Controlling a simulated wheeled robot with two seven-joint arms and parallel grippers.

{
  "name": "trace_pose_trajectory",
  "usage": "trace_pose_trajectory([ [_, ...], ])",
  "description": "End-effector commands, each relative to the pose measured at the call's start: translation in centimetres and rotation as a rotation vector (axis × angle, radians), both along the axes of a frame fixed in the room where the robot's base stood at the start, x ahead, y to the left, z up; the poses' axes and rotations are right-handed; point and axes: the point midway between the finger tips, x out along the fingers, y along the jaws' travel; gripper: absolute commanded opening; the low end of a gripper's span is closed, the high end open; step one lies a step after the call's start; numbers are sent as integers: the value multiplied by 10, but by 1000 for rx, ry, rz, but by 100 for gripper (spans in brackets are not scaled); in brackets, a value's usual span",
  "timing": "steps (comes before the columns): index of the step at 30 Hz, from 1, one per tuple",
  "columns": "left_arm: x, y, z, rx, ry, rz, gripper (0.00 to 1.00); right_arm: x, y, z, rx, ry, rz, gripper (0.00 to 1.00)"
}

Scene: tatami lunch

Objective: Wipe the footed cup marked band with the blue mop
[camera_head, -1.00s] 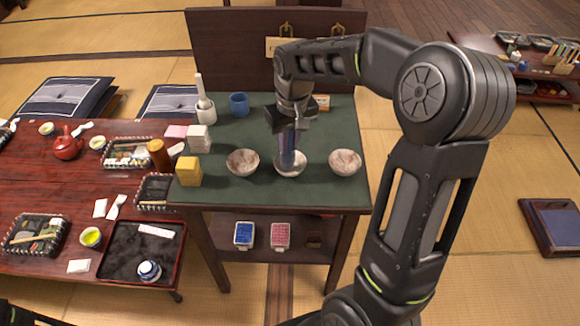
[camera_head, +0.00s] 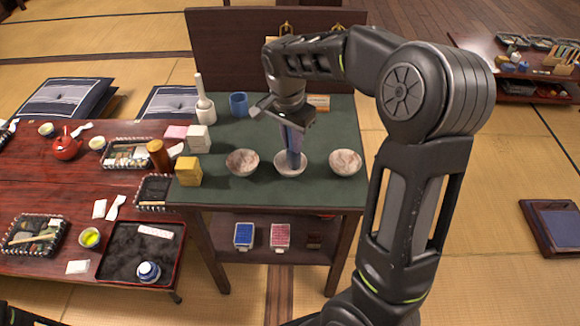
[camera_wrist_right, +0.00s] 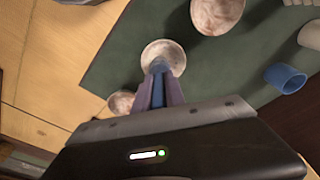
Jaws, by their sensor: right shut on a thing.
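Three pale, mottled footed cups stand in a row on the green table top: a left one (camera_head: 242,162), a middle one (camera_head: 291,170) and a right one (camera_head: 345,162). I cannot make out which bears the band mark. My right gripper (camera_head: 292,127) is shut on the blue mop (camera_head: 294,157) and points down over the middle cup. The mop's lower end reaches into that cup; whether it touches the inside is hidden. In the right wrist view the blue mop (camera_wrist_right: 158,92) lies between the fingers, with the middle cup (camera_wrist_right: 164,50) beyond it. My left gripper is not visible.
A yellow block (camera_head: 188,171), a white block (camera_head: 198,138), a mortar with pestle (camera_head: 205,108) and a blue cup (camera_head: 239,105) stand at the table's left. A dark upright panel (camera_head: 230,45) closes the back. The front strip of the green top is clear.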

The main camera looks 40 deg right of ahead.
Motion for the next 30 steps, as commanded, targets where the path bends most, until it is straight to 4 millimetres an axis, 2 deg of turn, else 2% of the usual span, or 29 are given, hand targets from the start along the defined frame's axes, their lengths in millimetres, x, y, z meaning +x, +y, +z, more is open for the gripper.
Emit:
trace_pose_trajectory([
  [4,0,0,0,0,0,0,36,-1,0,-1,0,3,14,0],
  [8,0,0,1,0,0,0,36,0,0,0,1,3,121,0],
  [24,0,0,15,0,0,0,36,6,4,2,1,2,1007,0],
  [30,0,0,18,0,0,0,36,7,6,2,0,1,1195,0],
])
